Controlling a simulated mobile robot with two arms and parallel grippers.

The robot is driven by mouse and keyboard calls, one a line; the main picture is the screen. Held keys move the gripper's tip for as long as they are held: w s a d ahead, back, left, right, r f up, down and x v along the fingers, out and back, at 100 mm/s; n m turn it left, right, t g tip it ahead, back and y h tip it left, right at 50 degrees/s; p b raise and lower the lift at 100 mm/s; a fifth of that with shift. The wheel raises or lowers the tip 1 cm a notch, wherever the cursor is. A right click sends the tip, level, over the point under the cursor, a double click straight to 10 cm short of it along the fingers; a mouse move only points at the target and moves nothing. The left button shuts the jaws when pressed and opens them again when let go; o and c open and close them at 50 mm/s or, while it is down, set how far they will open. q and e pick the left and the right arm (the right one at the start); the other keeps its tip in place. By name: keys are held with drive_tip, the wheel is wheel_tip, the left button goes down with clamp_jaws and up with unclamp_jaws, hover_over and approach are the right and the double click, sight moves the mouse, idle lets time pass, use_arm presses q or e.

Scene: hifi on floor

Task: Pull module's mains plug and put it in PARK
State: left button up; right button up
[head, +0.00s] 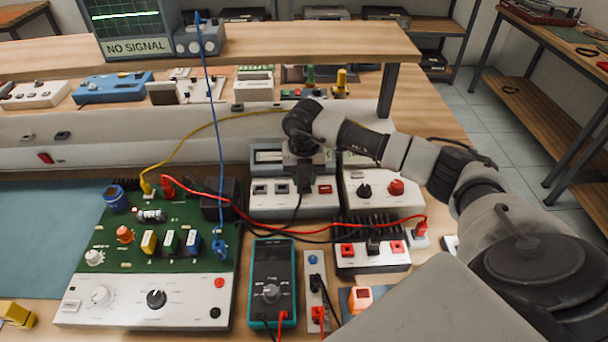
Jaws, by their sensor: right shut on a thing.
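My right gripper (304,166) reaches in from the right, pointing down at a white socket box (292,208) in the middle of the bench. It is shut on a black plug (305,184), with a dark cable hanging in front of the box. The plug is at the box's face, beside two dark sockets and a red switch; whether it is seated cannot be told, as the gripper hides its upper part. The module, a green circuit board (160,240) with a white front panel, lies to the left. No PARK label can be read. My left gripper is not in view.
A teal multimeter (272,285) stands in front of the box. A red-terminal supply (370,255) and a white box with red button (382,190) are to the right. Red, yellow and blue leads cross the area. A shelf (250,44) with a NO SIGNAL screen (137,47) spans behind.

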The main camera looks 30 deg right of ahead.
drive_tip(key=shift+f, duration=0.3)
idle(0.5)
drive_tip(key=o, duration=1)
drive_tip(key=shift+c, duration=0.2)
wheel_tip(320, 180, up, 11)
drive_tip(key=shift+f+b, duration=0.15)
drive_tip(key=shift+b, duration=0.75)
wheel_tip(320, 180, up, 5)
drive_tip(key=p, duration=0.3)
drive_tip(key=shift+p, duration=0.35)
